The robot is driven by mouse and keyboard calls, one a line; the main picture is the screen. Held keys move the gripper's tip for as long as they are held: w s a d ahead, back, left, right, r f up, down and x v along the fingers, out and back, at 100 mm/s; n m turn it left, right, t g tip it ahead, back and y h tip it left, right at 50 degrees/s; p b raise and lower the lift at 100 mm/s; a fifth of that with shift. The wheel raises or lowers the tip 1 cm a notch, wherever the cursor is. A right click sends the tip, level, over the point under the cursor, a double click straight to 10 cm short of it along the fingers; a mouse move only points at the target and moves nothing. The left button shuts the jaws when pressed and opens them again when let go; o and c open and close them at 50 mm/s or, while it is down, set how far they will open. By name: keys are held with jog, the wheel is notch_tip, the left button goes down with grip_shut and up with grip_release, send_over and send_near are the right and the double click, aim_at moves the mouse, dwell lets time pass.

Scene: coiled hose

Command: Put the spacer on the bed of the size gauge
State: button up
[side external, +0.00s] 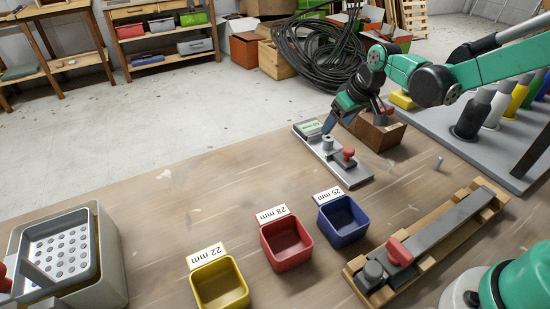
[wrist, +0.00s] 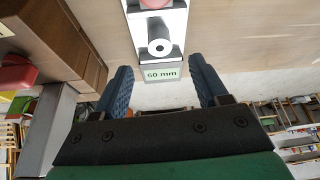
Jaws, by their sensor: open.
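The size gauge (side external: 329,167) is a narrow light-grey block with a red knob (side external: 348,154) and a green display (side external: 309,127). In the wrist view its display (wrist: 161,74) reads 60 mm. The spacer (side external: 328,143), a pale cylinder with a hole through it, stands on the gauge between display and knob. In the wrist view the spacer (wrist: 159,36) shows its holed end toward me. My gripper (side external: 330,122) is over the display end of the gauge. In the wrist view my gripper (wrist: 162,76) is open, its blue fingers apart with nothing gripped between them.
Yellow (side external: 220,284), red (side external: 286,244) and blue (side external: 342,221) bins, labelled 22, 28 and 25 mm, stand in front. A wooden box (side external: 380,134) is close behind the gauge. A long clamp fixture (side external: 440,235) lies right.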

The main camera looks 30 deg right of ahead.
jog(key=v, duration=0.6)
jog(key=s+a+r+m+t, duration=0.1)
jog(key=s+a+t, duration=0.1)
jog(key=s, duration=0.9)
jog(key=shift+s+a+t, duration=0.3)
jog(key=shift+s+a, duration=0.05)
jog(key=shift+a, duration=0.15)
